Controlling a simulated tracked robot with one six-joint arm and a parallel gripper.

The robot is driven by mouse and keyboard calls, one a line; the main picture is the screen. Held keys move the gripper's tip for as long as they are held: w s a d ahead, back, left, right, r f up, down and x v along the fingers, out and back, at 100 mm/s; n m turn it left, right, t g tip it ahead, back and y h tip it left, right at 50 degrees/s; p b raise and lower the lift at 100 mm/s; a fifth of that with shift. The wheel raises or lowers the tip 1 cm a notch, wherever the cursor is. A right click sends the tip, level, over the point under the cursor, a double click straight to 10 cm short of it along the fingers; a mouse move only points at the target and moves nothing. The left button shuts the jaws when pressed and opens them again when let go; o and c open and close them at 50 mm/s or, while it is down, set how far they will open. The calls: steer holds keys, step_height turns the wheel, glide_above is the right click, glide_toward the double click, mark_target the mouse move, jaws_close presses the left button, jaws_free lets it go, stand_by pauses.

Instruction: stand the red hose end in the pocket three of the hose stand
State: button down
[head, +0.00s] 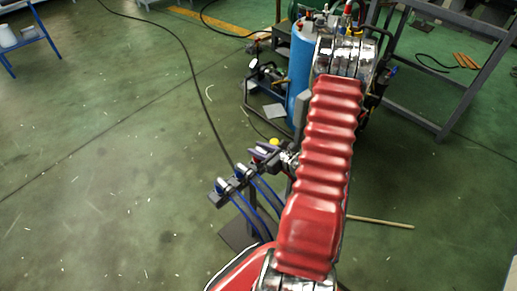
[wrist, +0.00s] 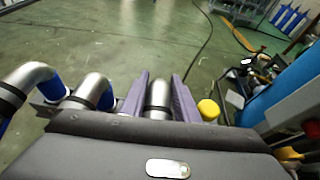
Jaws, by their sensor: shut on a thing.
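The hose stand (head: 213,201) is a dark bar on a post, left of my arm in the head view. Two silver elbow hose ends with blue collars stand along it, one at the outer left (wrist: 33,76) and one nearer my gripper (wrist: 90,90). My gripper (wrist: 160,88) has purple jaws shut on a third silver hose end (wrist: 158,96), in line with the other two. This end's collar is hidden, and I see no red on it. I cannot tell whether it sits in a pocket. In the head view my gripper (head: 268,153) is at the bar's right end.
A yellow knob (wrist: 208,110) is close to the right jaw. A blue cylinder (head: 299,85) and dark equipment (head: 265,75) stand behind it. A grey metal frame (head: 425,115) is at right. A black cable crosses the green floor. The floor at left is open.

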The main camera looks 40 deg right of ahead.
steer(key=shift+f, duration=0.6)
steer(key=c, duration=1.3)
jaws_free()
steer(key=shift+s, duration=0.1)
steer(key=v, duration=1.3)
steer(key=shift+s+r, duration=0.1)
steer(key=shift+s, duration=0.2)
